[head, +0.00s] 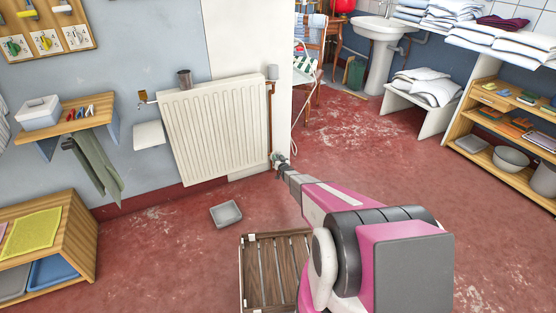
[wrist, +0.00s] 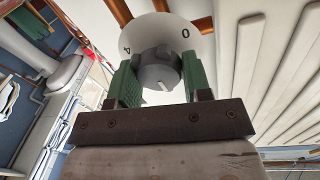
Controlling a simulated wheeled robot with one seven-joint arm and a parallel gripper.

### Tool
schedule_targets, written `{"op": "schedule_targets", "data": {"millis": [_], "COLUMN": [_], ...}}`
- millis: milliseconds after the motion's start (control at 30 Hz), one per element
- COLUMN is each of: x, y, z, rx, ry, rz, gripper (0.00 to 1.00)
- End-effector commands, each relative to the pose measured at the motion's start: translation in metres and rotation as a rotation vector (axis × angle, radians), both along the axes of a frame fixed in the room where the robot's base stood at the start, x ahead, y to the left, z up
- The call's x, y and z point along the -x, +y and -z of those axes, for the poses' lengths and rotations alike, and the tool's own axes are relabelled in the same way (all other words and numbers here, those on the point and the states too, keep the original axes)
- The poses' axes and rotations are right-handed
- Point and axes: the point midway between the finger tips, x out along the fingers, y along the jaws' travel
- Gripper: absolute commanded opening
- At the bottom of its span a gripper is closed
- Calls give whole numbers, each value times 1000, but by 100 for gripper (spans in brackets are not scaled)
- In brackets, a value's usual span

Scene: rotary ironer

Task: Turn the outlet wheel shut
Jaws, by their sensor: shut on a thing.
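The outlet wheel (wrist: 157,68) is a small grey knob in front of a white round dial plate (wrist: 165,32) marked 0 and 4. A pale pointer mark shows on the knob's lower side, away from both figures. My gripper (wrist: 155,82) has its green fingers on either side of the knob and is shut on it. In the head view my gripper (head: 281,166) reaches the lower right corner of the white radiator (head: 215,125), where the wheel is small and mostly hidden.
A copper pipe (head: 270,120) runs down the radiator's right side beside a white wall edge. Shelves (head: 470,120) stand at right. Open floor (head: 420,185) lies right of my arm.

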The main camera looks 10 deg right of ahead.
Motion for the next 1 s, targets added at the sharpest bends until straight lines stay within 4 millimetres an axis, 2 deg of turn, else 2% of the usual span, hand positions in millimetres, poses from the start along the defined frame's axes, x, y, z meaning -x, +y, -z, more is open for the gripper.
{"op": "schedule_targets", "data": {"millis": [267, 1000], "x": [0, 0], "y": [0, 0], "z": [0, 1], "rx": [190, 859], "ry": [-64, -282], "rz": [2, 2], "gripper": [21, 21]}}
